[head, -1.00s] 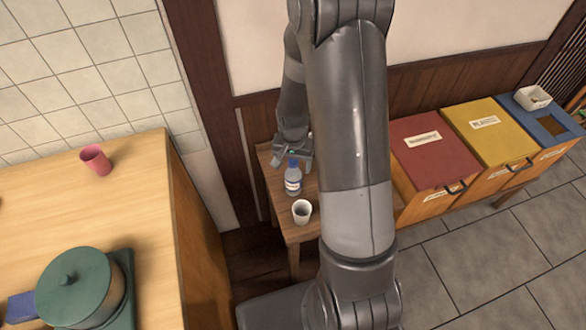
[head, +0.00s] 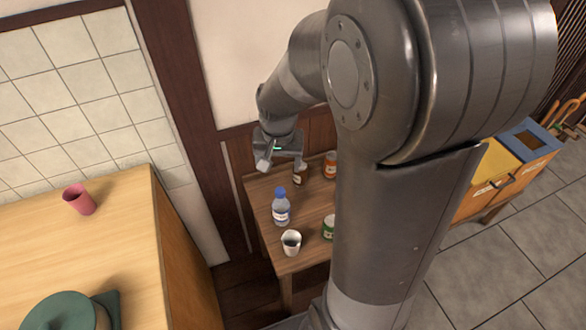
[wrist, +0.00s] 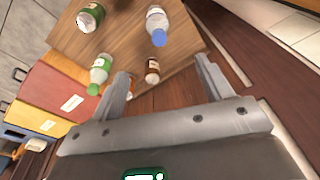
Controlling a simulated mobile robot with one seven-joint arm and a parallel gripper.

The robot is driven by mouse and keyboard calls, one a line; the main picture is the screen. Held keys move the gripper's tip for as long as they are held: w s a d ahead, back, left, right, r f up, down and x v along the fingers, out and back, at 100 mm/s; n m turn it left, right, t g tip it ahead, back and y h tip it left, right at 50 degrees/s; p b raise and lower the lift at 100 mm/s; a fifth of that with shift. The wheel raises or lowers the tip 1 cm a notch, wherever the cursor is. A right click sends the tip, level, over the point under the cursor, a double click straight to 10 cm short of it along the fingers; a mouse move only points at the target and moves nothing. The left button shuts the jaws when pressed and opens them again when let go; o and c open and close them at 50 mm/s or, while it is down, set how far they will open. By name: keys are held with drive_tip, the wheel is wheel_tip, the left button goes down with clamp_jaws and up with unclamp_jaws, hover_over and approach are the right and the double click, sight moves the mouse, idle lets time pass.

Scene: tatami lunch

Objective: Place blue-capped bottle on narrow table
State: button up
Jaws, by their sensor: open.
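The blue-capped bottle (head: 281,208) stands upright on the narrow table (head: 262,190), toward its left side. It also shows in the wrist view (wrist: 157,24), its blue cap toward me. My gripper (head: 280,165) is open and empty above the table's far end, apart from the bottle. Its two fingers show in the wrist view (wrist: 165,82), with nothing held between them.
A white cup (head: 291,242) stands in front of the bottle. A green can (head: 328,228), a brown bottle (head: 299,174) and an orange-brown jar (head: 330,165) share the table. The counter with a pink cup (head: 79,199) is at left; coloured bins (head: 497,168) are at right.

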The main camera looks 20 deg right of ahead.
drive_tip(key=s+a+r+n+t, duration=0.2)
drive_tip(key=s+r+n+t, duration=0.2)
drive_tip(key=s+r, duration=1.1)
drive_tip(key=shift+s+r+n, duration=0.2)
drive_tip(key=shift+s+n, duration=0.1)
drive_tip(key=shift+s, duration=0.15)
